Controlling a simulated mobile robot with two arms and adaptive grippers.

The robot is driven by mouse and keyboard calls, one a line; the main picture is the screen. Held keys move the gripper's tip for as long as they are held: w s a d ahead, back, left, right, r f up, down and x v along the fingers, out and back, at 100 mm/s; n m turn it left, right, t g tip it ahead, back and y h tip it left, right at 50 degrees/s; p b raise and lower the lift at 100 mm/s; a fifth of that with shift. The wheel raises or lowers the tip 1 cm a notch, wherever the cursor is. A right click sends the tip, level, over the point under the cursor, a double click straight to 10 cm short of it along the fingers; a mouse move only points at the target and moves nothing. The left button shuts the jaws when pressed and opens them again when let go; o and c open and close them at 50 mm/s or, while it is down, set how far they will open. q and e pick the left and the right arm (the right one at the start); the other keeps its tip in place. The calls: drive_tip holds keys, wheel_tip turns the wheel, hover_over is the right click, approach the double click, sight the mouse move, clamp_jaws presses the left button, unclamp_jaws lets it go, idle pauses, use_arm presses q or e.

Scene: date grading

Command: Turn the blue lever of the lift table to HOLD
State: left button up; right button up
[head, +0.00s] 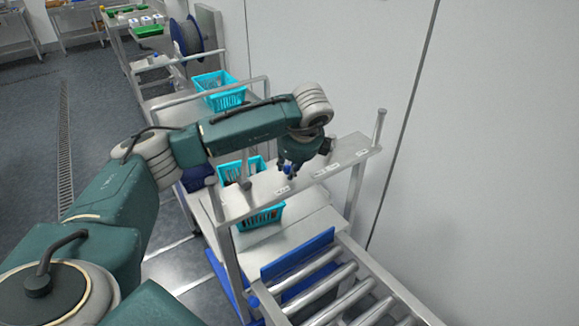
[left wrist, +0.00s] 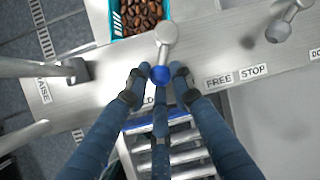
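The blue lever (left wrist: 165,42) has a grey shaft and a blue ball knob (left wrist: 160,74); the knob also shows in the head view (head: 290,171). In the left wrist view the lever points down the picture, toward a partly covered label ending in "LD" (left wrist: 148,102). My left gripper (left wrist: 160,72) has its fingers on both sides of the knob and one below it; in the head view it is over the shelf (head: 293,168). Whether the fingers press on the knob is unclear. My right gripper is not in view.
A second grey lever (left wrist: 290,12) stands to the right, by the FREE (left wrist: 218,82) and STOP (left wrist: 253,70) labels. A RAISE label (left wrist: 43,90) is at the left. A turquoise basket (left wrist: 118,22) of dates sits behind the shelf. A roller conveyor (head: 335,290) is in front.

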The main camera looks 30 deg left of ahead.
use_arm(q)
clamp_jaws()
drive_tip(key=shift+f+b, duration=0.2)
drive_tip(key=shift+b, duration=0.2)
drive_tip(key=a+m+b, duration=0.1)
drive_tip(key=m+b, duration=0.1)
drive_tip(key=b, duration=0.1)
drive_tip(key=s+a+m+t+h+b, duration=0.1)
drive_tip(key=m+b, duration=0.1)
drive_tip(key=b, duration=0.1)
drive_tip(key=shift+s+f+b, duration=0.2)
drive_tip(key=shift+b, duration=0.2)
drive_tip(key=shift+r+m+h, duration=0.15)
drive_tip(key=shift+m+h, duration=0.15)
drive_tip(key=shift+a+r, duration=0.1)
drive_tip(key=shift+r, duration=0.05)
drive_tip(key=o, duration=0.8)
unclamp_jaws()
drive_tip(key=shift+s, duration=0.1)
drive_tip(key=shift+r, duration=0.1)
drive_tip(key=shift+t, duration=0.3)
